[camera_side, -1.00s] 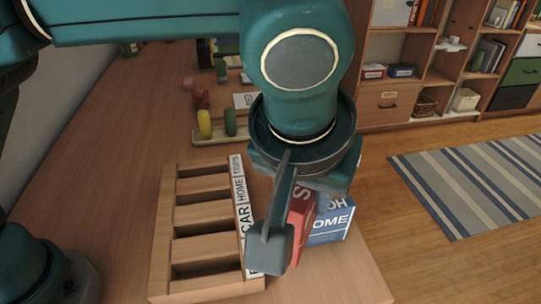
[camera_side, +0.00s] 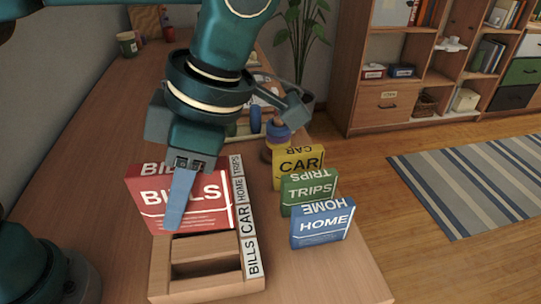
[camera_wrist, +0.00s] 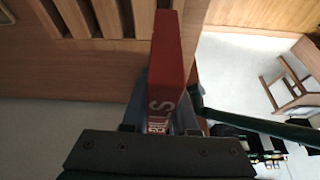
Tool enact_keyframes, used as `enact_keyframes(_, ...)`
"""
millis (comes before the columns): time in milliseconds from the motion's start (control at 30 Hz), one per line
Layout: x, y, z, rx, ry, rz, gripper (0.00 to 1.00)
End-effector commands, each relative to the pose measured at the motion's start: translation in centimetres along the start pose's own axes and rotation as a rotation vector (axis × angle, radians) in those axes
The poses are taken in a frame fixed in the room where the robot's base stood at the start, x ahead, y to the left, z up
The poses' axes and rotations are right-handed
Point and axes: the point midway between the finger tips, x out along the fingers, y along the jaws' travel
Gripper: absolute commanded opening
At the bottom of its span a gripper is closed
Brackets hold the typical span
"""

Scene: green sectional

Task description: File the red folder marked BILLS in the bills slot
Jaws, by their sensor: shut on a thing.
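The red BILLS folder (camera_side: 210,206) is upright in my gripper (camera_side: 182,190), its marked face towards the side camera. One finger lies across that face; the other is hidden behind it. The folder is over the wooden sorter (camera_side: 206,288) and covers its middle and far slots; I cannot tell its exact height. The BILLS label (camera_side: 252,257) marks the sorter's nearest slot, which looks empty. In the wrist view the folder (camera_wrist: 172,50) stands between the fingers, with sorter slots (camera_wrist: 92,18) at upper left.
The yellow CAR (camera_side: 297,163), green TRIPS (camera_side: 309,190) and blue HOME (camera_side: 322,225) folders stand on the table right of the sorter. A stacked-ring toy (camera_side: 278,134) is behind them. The table's front right corner is clear.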

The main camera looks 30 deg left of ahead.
Motion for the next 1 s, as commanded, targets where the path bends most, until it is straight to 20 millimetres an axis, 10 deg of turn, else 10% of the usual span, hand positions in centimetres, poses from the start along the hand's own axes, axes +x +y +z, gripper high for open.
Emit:
enact_keyframes(433, 6.4, 0.0, 2.1, -0.061, 0.004, -0.026, 0.0)
enact_keyframes(1000, 9.3, 0.1, 3.4, -0.058, 0.0, -0.026, 0.0)
